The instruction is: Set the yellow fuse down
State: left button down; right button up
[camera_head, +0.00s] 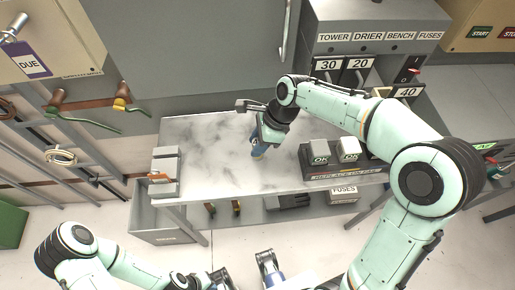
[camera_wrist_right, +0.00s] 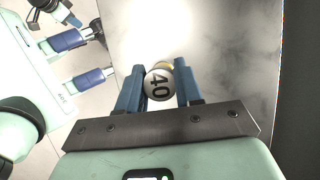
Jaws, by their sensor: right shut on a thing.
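In the head view only a small yellowish tip shows below the fingers. I cannot tell whether it touches the bench top. My left gripper (camera_head: 245,272) is open and empty in front of the bench; its spread blue fingers also show in the right wrist view (camera_wrist_right: 82,57).
A block with grey ON-marked units (camera_head: 334,152) stands close right of my right gripper. A grey holder with an orange part (camera_head: 165,175) is at the bench's left end. A rack with 30, 20 and 40 labels (camera_head: 345,64) stands behind right. The bench's middle is clear.

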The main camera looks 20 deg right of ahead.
jog(key=f, duration=0.4)
jog(key=shift+w+f+b, duration=0.1)
jog(key=shift+w+b, duration=0.1)
jog(key=shift+b, duration=0.1)
jog(key=shift+f, duration=0.15)
jog(key=o, duration=1.1)
jog(key=p+v, duration=0.2)
jog(key=v, duration=1)
jog(key=shift+r, duration=0.2)
jog(key=shift+s+f, duration=0.1)
